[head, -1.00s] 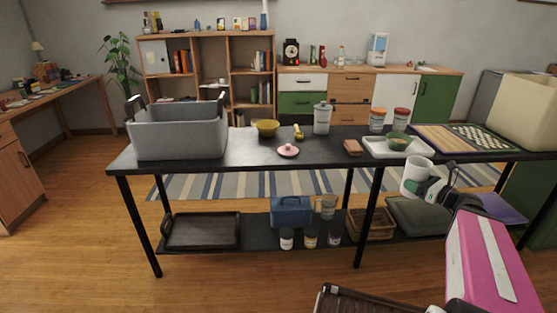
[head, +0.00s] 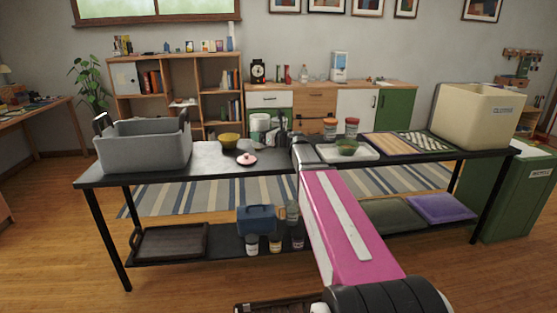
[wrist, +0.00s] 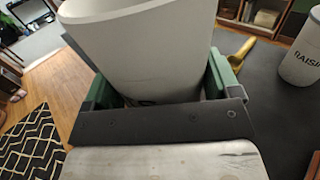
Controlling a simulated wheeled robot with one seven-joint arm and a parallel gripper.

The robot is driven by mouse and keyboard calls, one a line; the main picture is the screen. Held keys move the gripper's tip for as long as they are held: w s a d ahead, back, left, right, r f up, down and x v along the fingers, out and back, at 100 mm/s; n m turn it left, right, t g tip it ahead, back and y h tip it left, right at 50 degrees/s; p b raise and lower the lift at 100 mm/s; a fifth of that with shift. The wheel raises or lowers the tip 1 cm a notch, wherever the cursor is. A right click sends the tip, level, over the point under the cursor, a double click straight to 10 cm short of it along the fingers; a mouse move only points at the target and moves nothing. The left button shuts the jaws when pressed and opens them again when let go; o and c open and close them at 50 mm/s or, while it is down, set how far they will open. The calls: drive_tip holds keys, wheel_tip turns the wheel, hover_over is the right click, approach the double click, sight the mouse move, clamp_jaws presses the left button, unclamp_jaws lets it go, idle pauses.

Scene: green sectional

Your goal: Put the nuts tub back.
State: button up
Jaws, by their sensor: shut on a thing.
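My gripper (wrist: 160,95) is shut on a white tub (wrist: 140,45), which fills the top middle of the wrist view between the green fingers. No label shows on its visible side, so I cannot read whether it is the nuts tub. In the head view the tub (head: 259,123) is held up over the back of the black table (head: 215,165), left of my wrist. A white tub lettered RAISIN (wrist: 303,55) stands on the dark tabletop at the right of the wrist view. My arm largely hides that area in the head view.
A grey bin (head: 145,148), yellow bowl (head: 229,140) and pink-lidded dish (head: 246,159) are left of my arm. Tabletop front-left is clear.

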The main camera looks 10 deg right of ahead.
drive_tip(key=shift+w+d+f, duration=1.2)
drive_tip(key=shift+d+f, duration=0.35)
drive_tip(key=shift+f, duration=0.25)
drive_tip(key=shift+w+d+f, duration=1.15)
drive_tip(key=shift+d+f, duration=0.45)
drive_tip(key=shift+f, duration=0.15)
drive_tip(key=shift+w+d+f, duration=1.2)
drive_tip(key=shift+d+f, duration=0.35)
drive_tip(key=shift+f, duration=0.25)
drive_tip(key=o, duration=1)
drive_tip(key=shift+f, duration=0.1)
drive_tip(key=shift+s+d, duration=0.25)
drive_tip(key=shift+s, duration=0.05)
drive_tip(key=v, duration=1.1)
drive_tip(key=shift+s+d, duration=0.1)
